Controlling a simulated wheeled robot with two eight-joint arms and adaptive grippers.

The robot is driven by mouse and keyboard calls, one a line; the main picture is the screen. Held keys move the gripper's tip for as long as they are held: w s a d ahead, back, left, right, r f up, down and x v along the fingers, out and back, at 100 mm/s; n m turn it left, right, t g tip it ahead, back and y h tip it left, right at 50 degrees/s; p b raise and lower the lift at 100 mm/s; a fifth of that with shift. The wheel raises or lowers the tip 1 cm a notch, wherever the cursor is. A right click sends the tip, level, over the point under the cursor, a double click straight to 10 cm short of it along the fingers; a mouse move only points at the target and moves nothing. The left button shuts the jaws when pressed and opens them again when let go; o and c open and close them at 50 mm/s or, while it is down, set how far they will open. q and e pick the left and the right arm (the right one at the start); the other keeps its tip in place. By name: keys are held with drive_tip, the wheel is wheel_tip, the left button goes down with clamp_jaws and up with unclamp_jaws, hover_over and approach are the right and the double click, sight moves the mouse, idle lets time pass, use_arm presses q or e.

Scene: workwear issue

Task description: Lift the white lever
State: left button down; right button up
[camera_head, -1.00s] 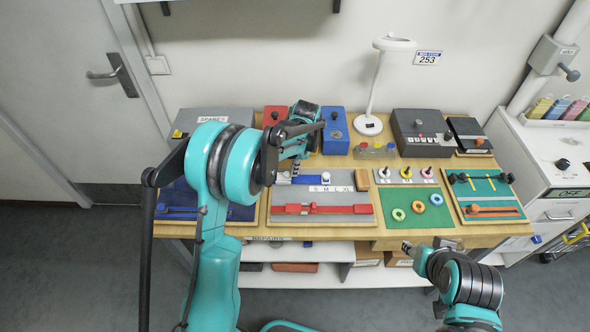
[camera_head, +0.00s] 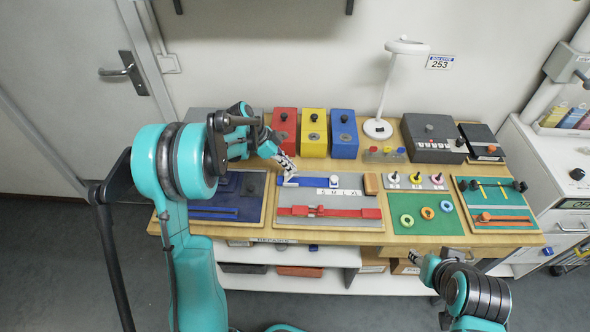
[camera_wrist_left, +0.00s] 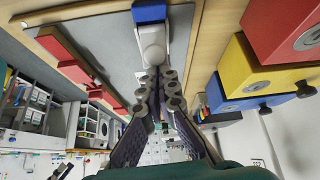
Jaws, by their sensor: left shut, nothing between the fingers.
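The white lever (camera_wrist_left: 152,45) shows in the left wrist view as a rounded white piece beside a blue block (camera_wrist_left: 150,11) on the grey board. In the head view this spot is at the left end of the blue bar (camera_head: 308,182), partly covered by my gripper. My left gripper (camera_head: 287,173) is shut and empty, its tips close to the lever. In the wrist view its fingertips (camera_wrist_left: 160,76) lie just below the white piece; whether they touch it I cannot tell. My right gripper (camera_head: 416,257) hangs in front of the table, its jaws too small to judge.
Red (camera_head: 285,130), yellow (camera_head: 314,138) and blue (camera_head: 343,138) boxes stand behind the board. A red slider (camera_head: 345,212) lies along the board's front. A white lamp (camera_head: 379,128) and a dark grey box (camera_head: 433,146) stand at the back right.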

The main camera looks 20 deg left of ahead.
use_arm(q)
drive_tip(key=shift+s+a+f+h, duration=0.1)
drive_tip(key=shift+a+h, duration=0.3)
drive_tip(key=shift+h, duration=0.1)
drive_tip(key=shift+a, duration=0.25)
drive_tip(key=shift+t, duration=0.3)
drive_tip(key=shift+d+r, duration=0.1)
drive_tip(key=shift+r, duration=0.25)
drive_tip(key=shift+r+p, duration=0.3)
drive_tip(key=shift+r, duration=0.35)
